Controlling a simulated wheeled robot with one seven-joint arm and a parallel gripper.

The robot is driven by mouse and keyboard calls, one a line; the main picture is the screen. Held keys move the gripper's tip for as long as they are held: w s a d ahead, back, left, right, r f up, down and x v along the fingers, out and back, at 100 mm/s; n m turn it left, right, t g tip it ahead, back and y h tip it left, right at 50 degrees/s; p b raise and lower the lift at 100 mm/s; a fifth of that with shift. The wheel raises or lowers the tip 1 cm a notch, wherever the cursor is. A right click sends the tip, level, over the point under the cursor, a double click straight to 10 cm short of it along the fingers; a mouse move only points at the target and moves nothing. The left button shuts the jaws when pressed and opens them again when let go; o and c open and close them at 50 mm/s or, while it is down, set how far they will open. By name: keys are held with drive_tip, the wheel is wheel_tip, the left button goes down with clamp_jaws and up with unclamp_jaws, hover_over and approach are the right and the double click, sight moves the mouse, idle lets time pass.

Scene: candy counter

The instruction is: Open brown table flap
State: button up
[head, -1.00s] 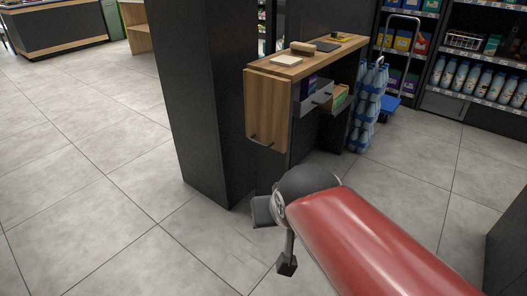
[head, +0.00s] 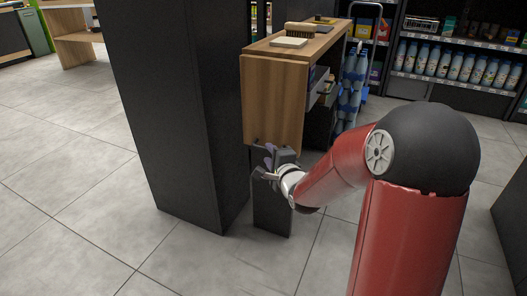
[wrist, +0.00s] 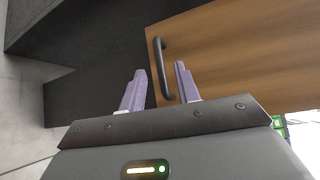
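The brown wooden table flap (head: 272,98) hangs down vertically at the end of the narrow counter. Its dark bar handle (wrist: 163,68) sits near the flap's edge in the wrist view. My gripper (head: 268,158) is at the flap's lower edge, close to the handle. In the wrist view my gripper (wrist: 160,82) has its two purple fingers spread apart, with the handle showing between their tips. I cannot tell whether the fingers touch the handle.
A black pillar (head: 180,110) stands just left of the flap. A brush (head: 299,29) and a pale block (head: 289,42) lie on the counter top (head: 310,42). Open drawers (head: 322,90) and bottle packs (head: 352,85) are on the right side. Floor in front is clear.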

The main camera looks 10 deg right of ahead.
sight(264, 149)
drive_tip(key=x, duration=0.5)
drive_tip(key=shift+w+b, duration=0.2)
drive_tip(key=shift+b, duration=0.1)
clamp_jaws()
drive_tip(key=shift+a, duration=0.1)
